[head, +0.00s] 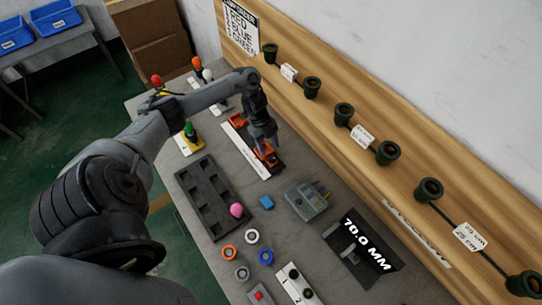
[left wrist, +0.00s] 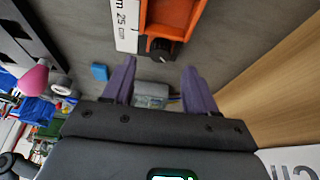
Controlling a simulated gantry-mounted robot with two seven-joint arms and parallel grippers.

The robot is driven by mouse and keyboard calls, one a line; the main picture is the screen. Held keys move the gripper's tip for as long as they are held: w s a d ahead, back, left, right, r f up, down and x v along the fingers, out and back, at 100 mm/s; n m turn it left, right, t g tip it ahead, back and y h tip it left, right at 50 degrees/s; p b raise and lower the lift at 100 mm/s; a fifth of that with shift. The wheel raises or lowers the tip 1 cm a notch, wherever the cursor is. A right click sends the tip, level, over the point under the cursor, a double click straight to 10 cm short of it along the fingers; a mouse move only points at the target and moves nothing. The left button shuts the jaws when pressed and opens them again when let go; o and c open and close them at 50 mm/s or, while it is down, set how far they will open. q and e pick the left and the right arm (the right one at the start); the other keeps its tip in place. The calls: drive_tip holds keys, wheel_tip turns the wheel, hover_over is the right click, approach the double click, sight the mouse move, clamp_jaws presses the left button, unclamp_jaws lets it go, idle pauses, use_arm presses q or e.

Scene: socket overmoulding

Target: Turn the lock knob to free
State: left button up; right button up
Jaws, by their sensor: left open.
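A dark round knob (left wrist: 160,49) sits at the near end of an orange slide (left wrist: 184,20) in the left wrist view. The slide lies beside a white scale strip (left wrist: 127,22). In the head view the orange slide (head: 236,122) is partly hidden by my left gripper (head: 265,147), which points down over the fixture. Its purple fingers are apart in the left wrist view (left wrist: 154,82), with nothing between them. The knob shows beyond the fingertips, not touched by them. The knob's setting cannot be read. My right gripper is not in view.
A black 70.0 MM display (head: 368,245) is at the right. A wooden rail (head: 330,100) with dark sockets borders the bench.

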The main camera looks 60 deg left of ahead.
sight(272, 158)
use_arm(q)
drive_tip(key=shift+x, duration=2.4)
drive_tip(key=c, duration=1.1)
drive_tip(key=shift+o, duration=0.2)
drive_tip(key=n+p, duration=0.1)
drive_tip(key=p, duration=0.1)
drive_tip(key=n+p, duration=0.1)
drive_tip(key=shift+s+r+t+p, duration=0.15)
drive_tip(key=shift+r+t+p, duration=0.15)
drive_tip(key=shift+p, duration=0.1)
drive_tip(key=shift+n+p, duration=0.3)
drive_tip(key=shift+n, duration=0.1)
drive_tip(key=shift+f+t, duration=0.25)
drive_tip(key=shift+t, duration=0.05)
drive_tip(key=o, duration=1.1)
drive_tip(key=shift+y, duration=0.3)
drive_tip(key=shift+c, duration=0.2)
